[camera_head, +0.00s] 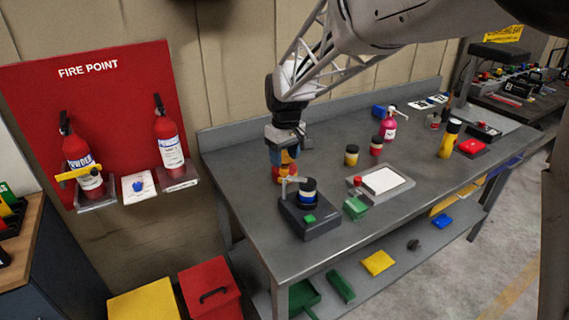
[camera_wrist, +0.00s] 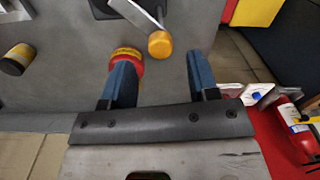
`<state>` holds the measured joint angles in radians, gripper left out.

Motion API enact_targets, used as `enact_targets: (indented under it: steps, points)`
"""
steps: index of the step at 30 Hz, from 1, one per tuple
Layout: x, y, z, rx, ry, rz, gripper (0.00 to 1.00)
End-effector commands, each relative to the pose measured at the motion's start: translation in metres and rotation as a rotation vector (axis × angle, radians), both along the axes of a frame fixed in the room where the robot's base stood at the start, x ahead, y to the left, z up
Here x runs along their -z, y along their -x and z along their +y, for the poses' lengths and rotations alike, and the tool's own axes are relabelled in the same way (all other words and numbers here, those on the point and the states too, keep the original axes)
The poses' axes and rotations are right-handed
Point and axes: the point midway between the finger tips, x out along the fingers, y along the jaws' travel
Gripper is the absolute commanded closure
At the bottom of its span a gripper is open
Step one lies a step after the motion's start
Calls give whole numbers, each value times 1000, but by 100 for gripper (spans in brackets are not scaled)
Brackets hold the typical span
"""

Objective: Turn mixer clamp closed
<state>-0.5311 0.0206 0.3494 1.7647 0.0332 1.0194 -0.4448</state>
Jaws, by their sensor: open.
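The mixer (camera_head: 310,222) is a black base with a green button, standing at the table's near left corner. A dark, blue and white jar (camera_head: 308,190) stands on it, with a grey clamp lever (camera_head: 291,180) beside the jar's top. In the wrist view, a grey bar (camera_wrist: 136,17) ends in a round yellow knob (camera_wrist: 160,44); it looks like the clamp's handle. My gripper (camera_head: 283,155) is open behind the mixer, pointing down. In the wrist view, the knob is ahead of the gap between its blue fingers (camera_wrist: 157,72), apart from both.
A red and yellow can (camera_wrist: 127,58) stands close by the left finger in the wrist view; I cannot tell whether they touch. A black and yellow can (camera_head: 351,155), a pink bottle (camera_head: 388,125) and a scale (camera_head: 383,181) stand to the right. The fire point board (camera_head: 90,100) is at left.

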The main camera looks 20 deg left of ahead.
Motion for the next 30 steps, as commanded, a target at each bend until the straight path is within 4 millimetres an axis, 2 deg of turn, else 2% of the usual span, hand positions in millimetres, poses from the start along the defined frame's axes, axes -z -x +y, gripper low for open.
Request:
enact_targets:
  steps: [3, 10, 24, 30]
  points:
    - [-16, 0, 0, 0, 0, -1, 45]
    - [-37, -1, -1, 0, 0, 0, 45]
    - [-41, -1, -2, 1, 0, 0, 45]
    - [-47, 4, -16, 27, -3, -7, 45]
